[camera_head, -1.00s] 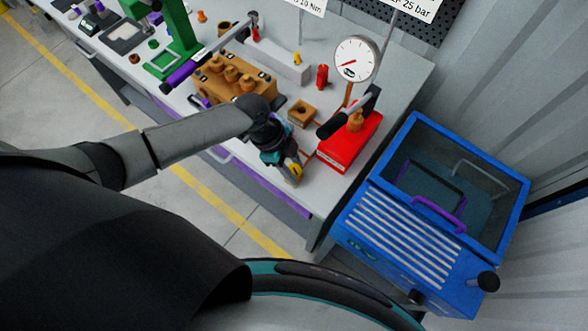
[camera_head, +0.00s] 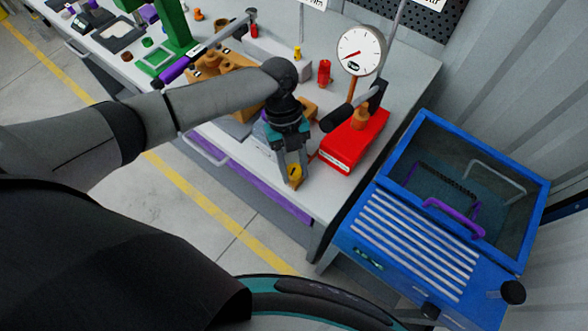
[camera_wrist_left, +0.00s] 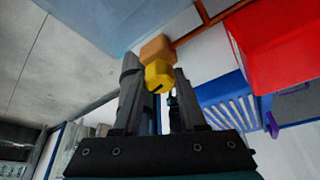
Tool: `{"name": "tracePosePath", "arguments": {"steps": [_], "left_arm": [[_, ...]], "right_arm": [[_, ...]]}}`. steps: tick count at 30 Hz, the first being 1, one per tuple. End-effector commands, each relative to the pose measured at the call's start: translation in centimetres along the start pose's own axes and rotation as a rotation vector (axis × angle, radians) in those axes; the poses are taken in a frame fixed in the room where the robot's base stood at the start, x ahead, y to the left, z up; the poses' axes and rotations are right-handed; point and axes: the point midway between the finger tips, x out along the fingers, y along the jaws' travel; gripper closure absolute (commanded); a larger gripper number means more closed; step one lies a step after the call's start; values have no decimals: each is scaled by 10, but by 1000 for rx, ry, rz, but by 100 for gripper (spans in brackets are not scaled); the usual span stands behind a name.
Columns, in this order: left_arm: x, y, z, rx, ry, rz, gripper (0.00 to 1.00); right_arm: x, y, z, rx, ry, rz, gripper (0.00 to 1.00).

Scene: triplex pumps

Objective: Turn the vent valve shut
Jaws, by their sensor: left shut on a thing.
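The vent valve shows as a yellow knob (camera_wrist_left: 158,77) on a small orange-brown block (camera_wrist_left: 157,48) in the left wrist view, with a thin pipe running from the block toward the red pump base (camera_wrist_left: 272,45). In the head view the yellow knob (camera_head: 295,171) is at the front edge of the bench, left of the red pump base (camera_head: 352,142). My left gripper (camera_head: 292,176) reaches down there and is shut on the yellow knob, one finger on each side of it. The fingers partly hide the knob. My right gripper is not in view.
A white dial gauge (camera_head: 360,50) stands behind the red base, whose black-gripped lever (camera_head: 337,117) is close right of my wrist. A brown block (camera_head: 237,80) lies behind my forearm.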

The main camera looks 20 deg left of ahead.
Motion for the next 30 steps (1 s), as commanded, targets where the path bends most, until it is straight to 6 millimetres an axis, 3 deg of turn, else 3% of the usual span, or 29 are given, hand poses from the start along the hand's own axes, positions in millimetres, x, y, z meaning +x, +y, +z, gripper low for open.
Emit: {"name": "tracePosePath", "arguments": {"steps": [12,29,30], "left_arm": [[1,0,1,186,-3,78,100],[0,0,0,216,-1,91,100],[0,0,0,216,-1,91,58]], "right_arm": [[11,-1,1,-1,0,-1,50],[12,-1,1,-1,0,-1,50],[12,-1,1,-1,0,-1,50]]}}
